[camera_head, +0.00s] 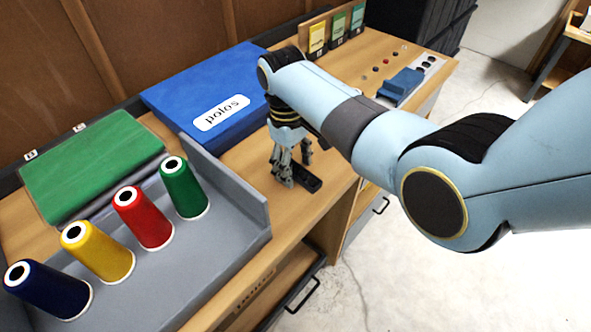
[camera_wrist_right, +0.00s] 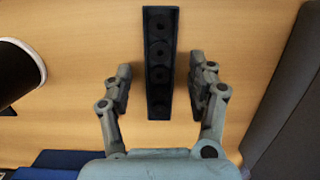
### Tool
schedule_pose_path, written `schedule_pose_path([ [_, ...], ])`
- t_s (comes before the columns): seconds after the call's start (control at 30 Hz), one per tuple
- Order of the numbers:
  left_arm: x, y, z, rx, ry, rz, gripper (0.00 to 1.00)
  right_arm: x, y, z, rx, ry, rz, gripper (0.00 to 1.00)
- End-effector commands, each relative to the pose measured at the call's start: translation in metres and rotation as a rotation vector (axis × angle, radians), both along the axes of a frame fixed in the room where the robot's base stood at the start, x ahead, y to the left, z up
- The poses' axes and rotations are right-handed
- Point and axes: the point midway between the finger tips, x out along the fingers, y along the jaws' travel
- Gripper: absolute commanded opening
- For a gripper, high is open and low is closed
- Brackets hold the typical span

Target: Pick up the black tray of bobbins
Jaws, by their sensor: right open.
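The black tray of bobbins (camera_wrist_right: 160,60) is long and narrow, with several dark round bobbins in a row. It lies on the wooden bench top. In the head view the tray (camera_head: 308,180) shows partly beneath my right gripper (camera_head: 294,172). The right wrist view shows my right gripper (camera_wrist_right: 160,88) open, one finger on each side of the tray's near part, with a gap on both sides. Nothing is held. My left gripper is not in view.
A grey stand (camera_head: 225,215) with blue, yellow, red and green thread cones is left of the tray. A blue box labelled "polos" (camera_head: 200,85) lies behind. A blue object (camera_head: 401,84) and small buttons are farther right. The bench front edge is close, with drawers below.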

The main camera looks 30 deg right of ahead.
Motion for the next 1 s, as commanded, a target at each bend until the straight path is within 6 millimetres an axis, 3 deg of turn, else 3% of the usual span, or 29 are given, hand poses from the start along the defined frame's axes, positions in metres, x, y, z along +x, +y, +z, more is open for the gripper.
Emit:
schedule_pose_path([
  [0.07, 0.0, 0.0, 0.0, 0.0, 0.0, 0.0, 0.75, 0.0, 0.0, 0.0, 0.0, 0.0, 0.0, 0.55],
  [0.43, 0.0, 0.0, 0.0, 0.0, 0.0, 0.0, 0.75, 0.0, 0.0, 0.0, 0.0, 0.0, 0.0, 0.09],
  [0.77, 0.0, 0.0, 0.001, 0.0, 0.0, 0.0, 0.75, 0.0, 0.0, 0.005, -0.001, -0.001, 0.0, 0.09],
  [1.0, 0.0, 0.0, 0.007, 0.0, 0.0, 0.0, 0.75, 0.001, 0.0, 0.039, 0.0, -0.003, 0.001, 0.09],
])
